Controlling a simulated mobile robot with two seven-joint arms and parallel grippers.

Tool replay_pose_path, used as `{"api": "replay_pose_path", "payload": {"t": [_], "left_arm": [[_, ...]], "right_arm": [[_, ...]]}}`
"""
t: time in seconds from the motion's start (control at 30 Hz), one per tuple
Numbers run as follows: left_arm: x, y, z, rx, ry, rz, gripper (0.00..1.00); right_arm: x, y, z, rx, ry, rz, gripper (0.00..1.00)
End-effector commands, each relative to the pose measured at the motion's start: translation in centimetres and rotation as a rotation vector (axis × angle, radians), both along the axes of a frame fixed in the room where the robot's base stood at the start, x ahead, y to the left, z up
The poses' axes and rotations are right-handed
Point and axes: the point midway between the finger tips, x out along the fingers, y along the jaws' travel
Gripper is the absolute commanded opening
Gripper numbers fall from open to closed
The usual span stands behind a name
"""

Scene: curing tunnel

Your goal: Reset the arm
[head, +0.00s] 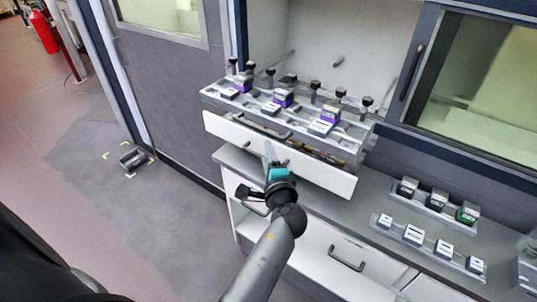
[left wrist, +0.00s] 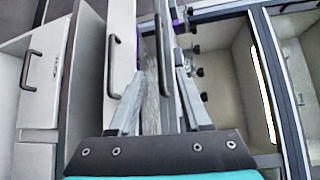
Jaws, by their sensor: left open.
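My left gripper (head: 268,152) reaches up from the bottom of the head view to the white front of an open drawer (head: 330,178). Its teal body shows just in front of that panel. In the left wrist view its two grey fingers (left wrist: 159,68) stand apart, with nothing clearly held between them. Whether a finger touches the drawer cannot be told. My right gripper is not in view.
A grey rack (head: 212,96) with purple-marked blocks and black knobs stands above the drawer. More blocks sit on racks (head: 432,248) on the counter at right. A sliding window (head: 480,70) is behind. A small dark device (head: 133,158) lies on the open floor at left.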

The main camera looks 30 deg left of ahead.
Motion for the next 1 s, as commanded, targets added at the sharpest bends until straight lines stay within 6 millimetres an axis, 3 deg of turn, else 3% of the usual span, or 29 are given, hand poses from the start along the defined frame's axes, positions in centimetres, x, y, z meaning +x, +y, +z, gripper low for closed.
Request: {"api": "replay_pose_path", "payload": {"t": [0.63, 0.73, 0.87, 1.0], "left_arm": [[-0.7, -0.6, 0.1, 0.000, 0.000, 0.000, 0.48], [-0.7, -0.8, -0.8, -0.012, 0.008, -0.007, 0.48], [-1.1, -1.8, -5.9, -0.085, 0.057, -0.046, 0.48], [-2.7, -4.0, -15.8, -0.246, 0.152, -0.106, 0.48]], "right_arm": [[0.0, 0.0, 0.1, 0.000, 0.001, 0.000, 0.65], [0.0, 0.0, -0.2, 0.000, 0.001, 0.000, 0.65], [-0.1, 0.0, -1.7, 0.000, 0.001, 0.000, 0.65], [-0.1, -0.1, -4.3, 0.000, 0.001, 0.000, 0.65]]}}
